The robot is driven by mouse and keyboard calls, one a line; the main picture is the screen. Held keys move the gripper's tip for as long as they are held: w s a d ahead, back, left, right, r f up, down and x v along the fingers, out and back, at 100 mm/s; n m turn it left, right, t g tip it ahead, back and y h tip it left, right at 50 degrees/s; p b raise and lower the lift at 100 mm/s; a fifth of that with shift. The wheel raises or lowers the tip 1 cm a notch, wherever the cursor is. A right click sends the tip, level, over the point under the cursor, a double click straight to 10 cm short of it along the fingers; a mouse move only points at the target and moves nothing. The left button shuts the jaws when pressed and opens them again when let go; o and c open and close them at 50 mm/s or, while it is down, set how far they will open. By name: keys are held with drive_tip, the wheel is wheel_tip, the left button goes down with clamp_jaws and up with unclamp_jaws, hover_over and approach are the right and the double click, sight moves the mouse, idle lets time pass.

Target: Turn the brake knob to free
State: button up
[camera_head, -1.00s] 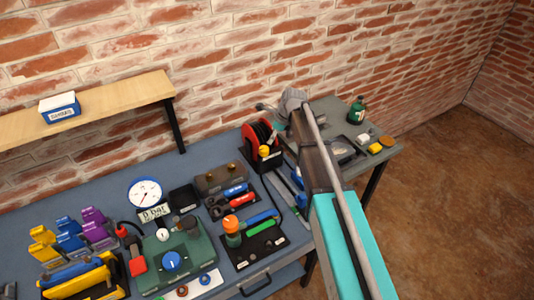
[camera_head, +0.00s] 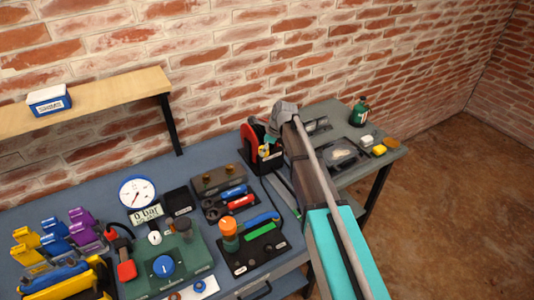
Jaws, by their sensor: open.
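A red and black reel (camera_head: 249,142) stands at the back right of the blue bench. A small yellow knob (camera_head: 264,151) shows low on its front; its mark is too small to read, so I cannot tell whether it is set to free. My gripper (camera_head: 270,136) is open at the reel's upper right, close to the yellow knob. Its fingertips are small and partly hidden by my own wrist, and I cannot tell whether they touch the knob. No label reading "brake" is legible.
A green panel with a blue knob (camera_head: 163,266), a white dial gauge (camera_head: 137,193) and an orange-topped knob (camera_head: 229,227) crowd the bench. A wooden shelf (camera_head: 90,103) is at left. A grey side table (camera_head: 381,163) with a green bottle (camera_head: 360,111) is at right.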

drive_tip(key=shift+a+f, duration=0.15)
drive_tip(key=shift+f, duration=0.2)
drive_tip(key=c, duration=1.1)
drive_tip(key=shift+w+n+g, duration=0.1)
drive_tip(key=shift+n+g, duration=0.5)
drive_tip(key=shift+n, duration=0.9)
drive_tip(key=shift+c, duration=0.2)
drive_tip(key=o, duration=1.1)
drive_tip(key=shift+o, duration=0.2)
